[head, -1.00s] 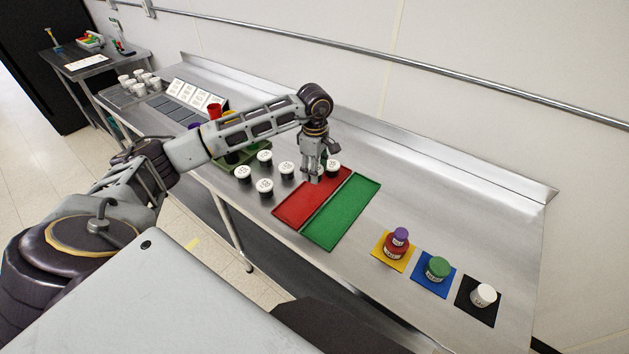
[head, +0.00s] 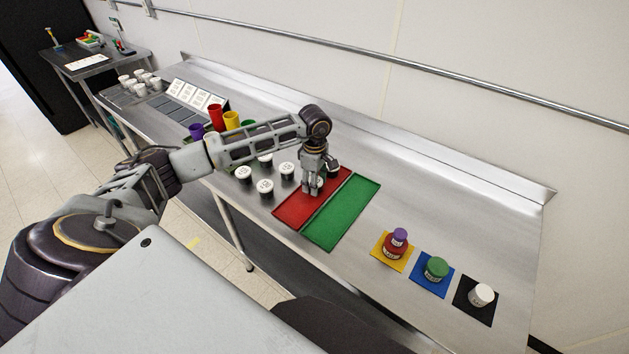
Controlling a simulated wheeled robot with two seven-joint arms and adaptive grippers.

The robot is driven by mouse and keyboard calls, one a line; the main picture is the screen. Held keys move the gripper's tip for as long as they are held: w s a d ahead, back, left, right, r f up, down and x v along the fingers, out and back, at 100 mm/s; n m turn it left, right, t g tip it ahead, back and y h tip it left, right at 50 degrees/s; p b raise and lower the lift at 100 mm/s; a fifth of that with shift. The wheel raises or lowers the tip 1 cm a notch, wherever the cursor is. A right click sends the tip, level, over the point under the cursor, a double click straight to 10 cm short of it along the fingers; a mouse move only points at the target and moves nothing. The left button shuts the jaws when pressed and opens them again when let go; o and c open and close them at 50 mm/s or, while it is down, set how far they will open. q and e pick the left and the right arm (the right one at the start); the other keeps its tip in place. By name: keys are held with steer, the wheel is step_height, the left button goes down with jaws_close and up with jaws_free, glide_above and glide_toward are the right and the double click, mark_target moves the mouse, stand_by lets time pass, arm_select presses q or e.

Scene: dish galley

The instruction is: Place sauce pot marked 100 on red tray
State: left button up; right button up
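The red tray (head: 290,214) lies flat on the steel counter, against the left side of the green tray. My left gripper (head: 313,190) points down over the far part of the red tray. Its fingers are around a small white-lidded sauce pot (head: 319,182), mostly hidden by them; I cannot read its mark or tell whether it touches the tray. Several black pots with white, marked lids stand left of the tray, such as one pot (head: 266,187) and another pot (head: 287,170); their numbers are too small to read. Another pot (head: 335,170) is partly hidden behind my gripper. My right gripper is not in view.
The green tray (head: 342,212) is empty. Stacked red and purple pots (head: 396,246), a green-lidded pot (head: 436,268) and a white pot (head: 482,295) stand on coloured mats at right. Red, yellow and purple cups (head: 215,115) stand behind my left arm. A wall runs behind the counter.

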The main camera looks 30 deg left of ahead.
arm_select(q)
steer(key=shift+f, duration=0.15)
steer(key=o, duration=1)
step_height(320, 180, up, 12)
steer(key=shift+r+b, duration=0.15)
steer(key=shift+b, duration=0.9)
